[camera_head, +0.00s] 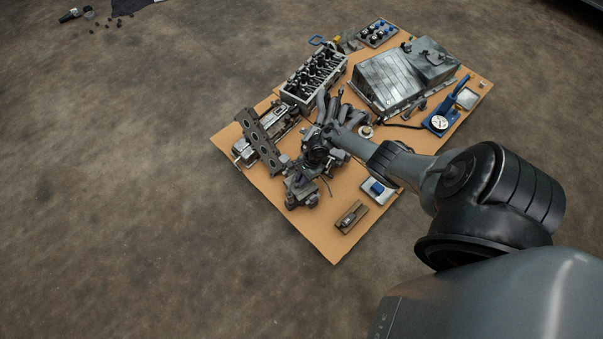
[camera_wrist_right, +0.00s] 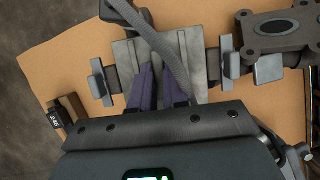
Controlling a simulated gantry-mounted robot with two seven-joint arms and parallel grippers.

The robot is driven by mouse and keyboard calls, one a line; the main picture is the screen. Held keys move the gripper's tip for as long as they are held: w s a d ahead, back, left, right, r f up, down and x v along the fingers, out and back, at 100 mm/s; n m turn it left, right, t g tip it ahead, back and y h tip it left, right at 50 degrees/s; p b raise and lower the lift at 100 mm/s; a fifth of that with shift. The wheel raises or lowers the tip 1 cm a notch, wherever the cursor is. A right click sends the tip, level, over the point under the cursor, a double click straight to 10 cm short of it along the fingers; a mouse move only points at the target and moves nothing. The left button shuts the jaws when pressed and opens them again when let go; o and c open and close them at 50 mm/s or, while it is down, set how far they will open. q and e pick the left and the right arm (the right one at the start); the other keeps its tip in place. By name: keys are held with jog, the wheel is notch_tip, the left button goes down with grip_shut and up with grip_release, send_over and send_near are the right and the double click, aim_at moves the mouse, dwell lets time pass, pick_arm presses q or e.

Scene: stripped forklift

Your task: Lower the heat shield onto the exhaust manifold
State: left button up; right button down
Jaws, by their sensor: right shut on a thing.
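My right gripper (camera_head: 303,178) is low over the left part of the board and mostly hidden by its own wrist. In the right wrist view its two purple fingers (camera_wrist_right: 163,88) are close together on a grey curved strip (camera_wrist_right: 150,42); I cannot tell whether this is the heat shield. Grey plate surfaces (camera_wrist_right: 190,45) lie behind the fingers, between clamp-like blocks. A cluster of curved pipes, possibly the exhaust manifold (camera_head: 333,108), lies beside the wrist. A dark plate with round holes (camera_head: 261,139) lies left of the gripper and is partly seen in the wrist view (camera_wrist_right: 282,26). My left gripper does not show.
The tan board (camera_head: 325,235) also holds a cylinder head (camera_head: 314,76), a large grey housing (camera_head: 395,80), a blue gauge (camera_head: 440,121), a small tray with a blue item (camera_head: 378,190) and a small block (camera_head: 350,216). The board's front corner is bare.

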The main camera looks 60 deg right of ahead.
dwell(0.3)
jog(key=c, duration=1.1)
grip_release()
jog(key=shift+o, duration=0.2)
